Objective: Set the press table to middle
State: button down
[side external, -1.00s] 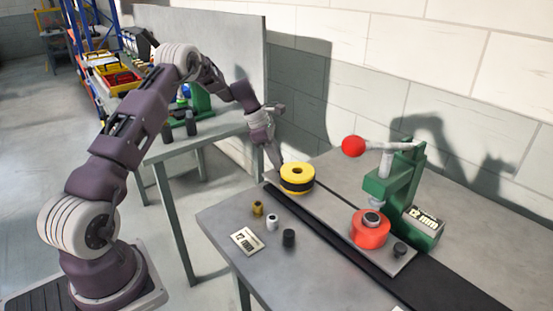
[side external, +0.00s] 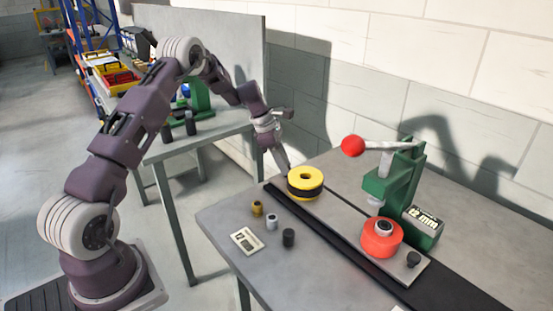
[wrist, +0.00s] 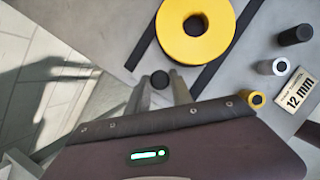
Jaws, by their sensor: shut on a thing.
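The press table is a grey sliding plate (side external: 340,211) lying along a black rail. It bears a yellow carrier (side external: 306,176) with a black band near its left end and a red carrier (side external: 381,243) near its right end. The yellow carrier also shows in the wrist view (wrist: 171,38). A dark knob (side external: 413,259) stands at the plate's right end. My gripper (side external: 285,168) is at the left end, just beyond the yellow carrier. In the wrist view its fingers (wrist: 161,90) are around another dark knob (wrist: 159,79). The red carrier stands a little right of the press head.
A green press (side external: 408,195) with a red-ball lever (side external: 353,146) stands behind the plate, its base marked 12 mm. A yellow bushing (side external: 257,208), a silver one (side external: 272,222), a black one (side external: 288,238) and a 12 mm card (side external: 248,241) lie in front of the rail.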

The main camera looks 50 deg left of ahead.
aim_at(305, 177)
jog(key=d, duration=0.9)
jog(key=shift+d, duration=0.2)
jog(key=c, duration=1.1)
grip_release()
jog(key=shift+c, duration=0.2)
jog(key=shift+r, duration=0.1)
jog(key=v, duration=0.6)
jog(key=shift+s+a+r, duration=0.1)
jog(key=shift+a+r, duration=0.1)
jog(key=shift+r, duration=0.25)
